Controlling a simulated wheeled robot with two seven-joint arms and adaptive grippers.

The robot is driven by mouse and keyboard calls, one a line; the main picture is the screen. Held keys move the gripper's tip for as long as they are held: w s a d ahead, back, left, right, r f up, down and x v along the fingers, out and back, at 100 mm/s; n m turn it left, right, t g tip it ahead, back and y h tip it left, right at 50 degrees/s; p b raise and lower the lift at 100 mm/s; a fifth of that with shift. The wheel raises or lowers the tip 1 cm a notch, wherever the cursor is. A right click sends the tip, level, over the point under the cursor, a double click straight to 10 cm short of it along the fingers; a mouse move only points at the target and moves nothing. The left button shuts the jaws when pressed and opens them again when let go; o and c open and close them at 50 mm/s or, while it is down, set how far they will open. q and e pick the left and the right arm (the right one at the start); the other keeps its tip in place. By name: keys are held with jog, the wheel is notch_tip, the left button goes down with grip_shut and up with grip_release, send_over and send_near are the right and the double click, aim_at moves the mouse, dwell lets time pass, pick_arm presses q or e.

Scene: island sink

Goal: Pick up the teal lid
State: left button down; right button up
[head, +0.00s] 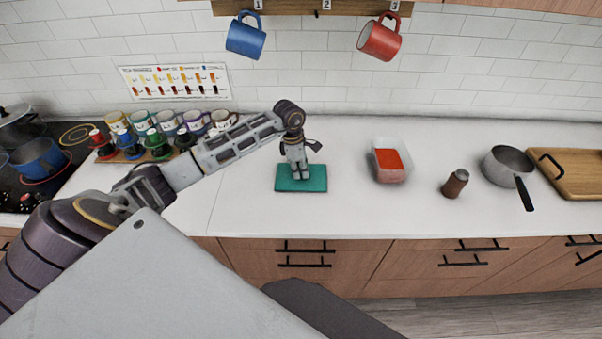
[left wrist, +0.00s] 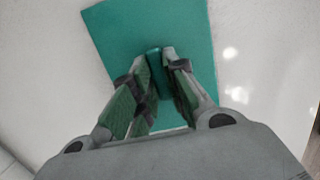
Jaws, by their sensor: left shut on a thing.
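The teal lid (head: 313,184) is a flat rectangle on or just above the white counter, in the middle of the head view. It fills the upper middle of the left wrist view (left wrist: 185,25). My left gripper (head: 301,174) points down over it, its fingers (left wrist: 157,68) closed on the small raised handle at the lid's middle. I cannot tell whether the lid is clear of the counter. My right gripper is not in view.
A clear container with red contents (head: 390,162) stands right of the lid. Beyond it are a brown shaker (head: 455,184), a saucepan (head: 508,167) and a wooden tray (head: 575,171). Several mugs and bottles stand at left, by the stove. A blue mug (head: 246,39) and red mug (head: 380,40) hang above.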

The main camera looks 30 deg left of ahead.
pick_arm(q)
notch_tip(320, 180, up, 10)
jog(key=b, duration=0.2)
dwell(0.5)
jog(key=shift+f, duration=0.1)
dwell(0.5)
